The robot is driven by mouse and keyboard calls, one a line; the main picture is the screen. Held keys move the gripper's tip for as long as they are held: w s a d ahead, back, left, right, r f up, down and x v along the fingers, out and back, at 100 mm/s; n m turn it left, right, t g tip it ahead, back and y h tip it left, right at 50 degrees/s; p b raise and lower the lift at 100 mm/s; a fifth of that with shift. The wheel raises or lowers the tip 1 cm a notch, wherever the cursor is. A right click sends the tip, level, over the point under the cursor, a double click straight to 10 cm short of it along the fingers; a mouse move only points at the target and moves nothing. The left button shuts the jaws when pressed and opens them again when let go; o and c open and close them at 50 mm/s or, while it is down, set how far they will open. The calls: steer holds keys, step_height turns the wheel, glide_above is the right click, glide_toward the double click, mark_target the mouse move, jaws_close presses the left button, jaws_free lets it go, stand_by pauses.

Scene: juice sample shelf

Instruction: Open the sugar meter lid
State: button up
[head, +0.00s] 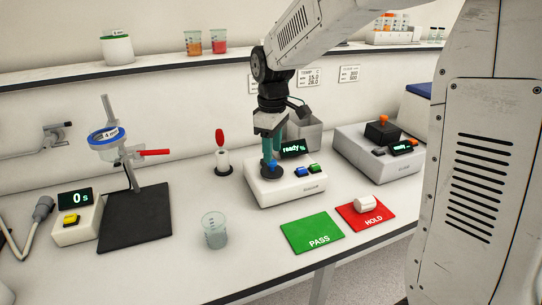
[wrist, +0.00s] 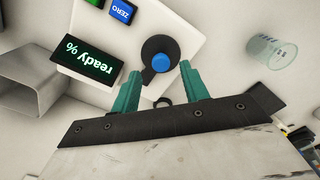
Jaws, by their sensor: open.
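The sugar meter (head: 285,190) is a white box in the middle of the bench, with a dark screen reading "ready %" (wrist: 88,58). Its round dark lid (wrist: 152,46) lies flat on the top, shut, with a blue knob (wrist: 161,62) standing on it. My gripper (head: 270,158) points down over the lid. In the wrist view, its two teal fingers (wrist: 160,70) are open, one on each side of the knob, with gaps showing. I cannot tell whether the tips are level with the knob or just above it.
A glass beaker (head: 214,231) stands in front to the left. Green PASS (head: 312,232) and red HOLD (head: 362,225) mats lie in front, with a white cylinder (head: 365,203) on HOLD. A grey bin (head: 305,134) is behind the meter; another instrument (head: 375,155) is to the right.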

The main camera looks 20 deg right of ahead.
steer(key=shift+f, duration=1.45)
jaws_close()
